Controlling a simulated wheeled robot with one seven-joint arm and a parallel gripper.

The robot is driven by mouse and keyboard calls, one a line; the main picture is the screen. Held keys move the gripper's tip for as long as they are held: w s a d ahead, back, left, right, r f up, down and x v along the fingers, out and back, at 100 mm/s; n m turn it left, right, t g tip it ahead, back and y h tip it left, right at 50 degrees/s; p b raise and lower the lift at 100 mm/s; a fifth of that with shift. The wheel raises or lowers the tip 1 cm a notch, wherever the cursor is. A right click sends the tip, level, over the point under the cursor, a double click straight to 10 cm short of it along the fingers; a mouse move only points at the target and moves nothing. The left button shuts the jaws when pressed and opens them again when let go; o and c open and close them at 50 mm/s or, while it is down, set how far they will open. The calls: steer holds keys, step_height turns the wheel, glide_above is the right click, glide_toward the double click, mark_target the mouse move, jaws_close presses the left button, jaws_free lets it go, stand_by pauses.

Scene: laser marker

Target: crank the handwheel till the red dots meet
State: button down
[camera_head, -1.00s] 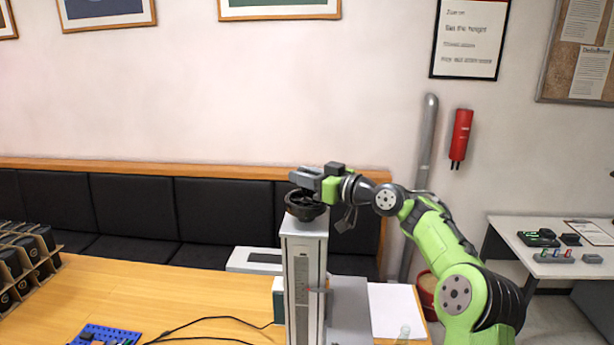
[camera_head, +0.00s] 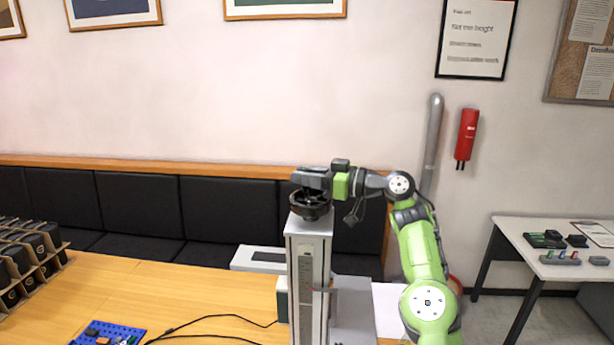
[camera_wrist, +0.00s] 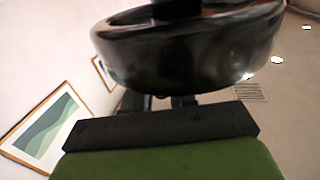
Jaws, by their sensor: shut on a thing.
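The black handwheel (camera_head: 311,208) sits on top of the tall grey column (camera_head: 308,270) of the laser marker. My gripper (camera_head: 308,182) is at the wheel's upper side and is shut on it, though the fingertips are hard to make out. In the wrist view the dark, glossy rim of the wheel (camera_wrist: 190,55) fills the upper middle, close in front of my gripper. A small red pointer (camera_head: 311,289) shows on the column's scale. I cannot see the red dots in either view.
A wooden table (camera_head: 190,290) lies left of the column, with black cables and a blue board (camera_head: 105,333) on it. A crate of dark items (camera_head: 30,262) stands at far left. A white side table (camera_head: 560,262) is at right. A padded bench runs behind.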

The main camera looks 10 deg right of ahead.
steer(key=shift+a, duration=0.1)
steer(key=c, duration=1.1)
jaws_free()
steer(key=shift+a, duration=0.1)
steer(key=shift+o, duration=0.2)
steer(key=b+v, duration=0.1)
steer(key=v, duration=1.4)
steer(key=shift+s+d+b, duration=0.2)
steer(key=shift+d+b, duration=0.1)
steer(key=shift+d, duration=0.05)
